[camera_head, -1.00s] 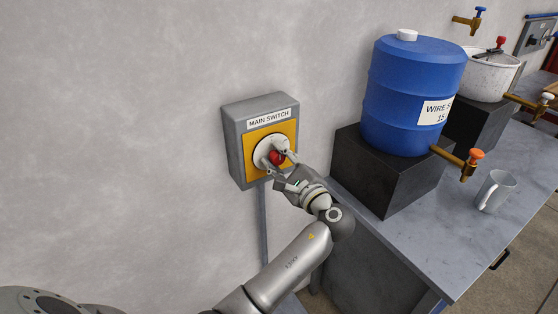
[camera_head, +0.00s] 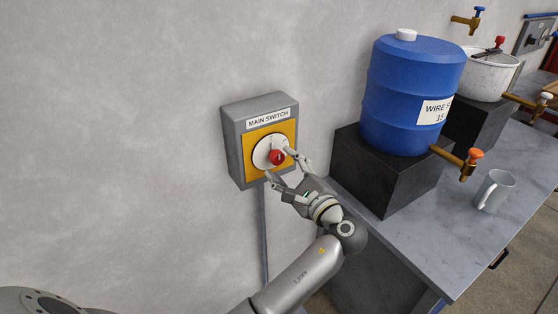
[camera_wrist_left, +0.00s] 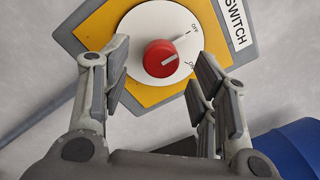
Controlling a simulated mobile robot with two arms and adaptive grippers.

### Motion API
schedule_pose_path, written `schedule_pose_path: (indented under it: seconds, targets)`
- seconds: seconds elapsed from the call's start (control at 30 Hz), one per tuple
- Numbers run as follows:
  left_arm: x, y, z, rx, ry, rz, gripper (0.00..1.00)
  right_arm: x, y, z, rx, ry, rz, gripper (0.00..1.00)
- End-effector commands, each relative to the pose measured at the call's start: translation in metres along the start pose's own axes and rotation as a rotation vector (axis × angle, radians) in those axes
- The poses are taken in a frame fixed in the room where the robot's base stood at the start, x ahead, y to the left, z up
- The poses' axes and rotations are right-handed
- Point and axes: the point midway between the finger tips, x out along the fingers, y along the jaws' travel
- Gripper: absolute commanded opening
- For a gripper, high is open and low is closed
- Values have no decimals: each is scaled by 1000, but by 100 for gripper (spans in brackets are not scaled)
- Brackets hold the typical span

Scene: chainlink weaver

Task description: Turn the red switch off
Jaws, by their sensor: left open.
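The red switch (camera_head: 277,158) is a round knob on a white dial, set in the yellow plate of a grey wall box labelled MAIN SWITCH (camera_head: 236,155). It also shows in the left wrist view (camera_wrist_left: 158,58), where the dial has OFF and ON labels. My left gripper (camera_head: 279,166) is open and empty just in front of the knob. Its spread fingers are on either side of the knob, apart from it. My right gripper is not in view.
A blue barrel (camera_head: 410,95) stands on a dark block (camera_head: 365,170) on the grey bench (camera_head: 440,255) right of the switch. The wall left of the box is clear.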

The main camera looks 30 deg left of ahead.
Motion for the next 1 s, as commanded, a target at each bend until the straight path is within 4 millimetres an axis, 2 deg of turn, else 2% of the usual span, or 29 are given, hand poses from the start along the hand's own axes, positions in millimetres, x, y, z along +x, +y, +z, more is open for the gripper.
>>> schedule_pose_path:
  seconds: [0.03,0.2,0.4,0.57,1.0]
  targets:
    - [-13,0,-1,-1,5,1,55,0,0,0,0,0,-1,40]
    - [-48,0,-1,-1,4,1,55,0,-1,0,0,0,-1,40]
    - [-76,0,0,-1,1,2,55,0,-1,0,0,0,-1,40]
    - [-83,0,0,-1,0,1,55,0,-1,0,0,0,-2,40]
    - [-83,1,-1,0,2,0,55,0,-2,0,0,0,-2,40]
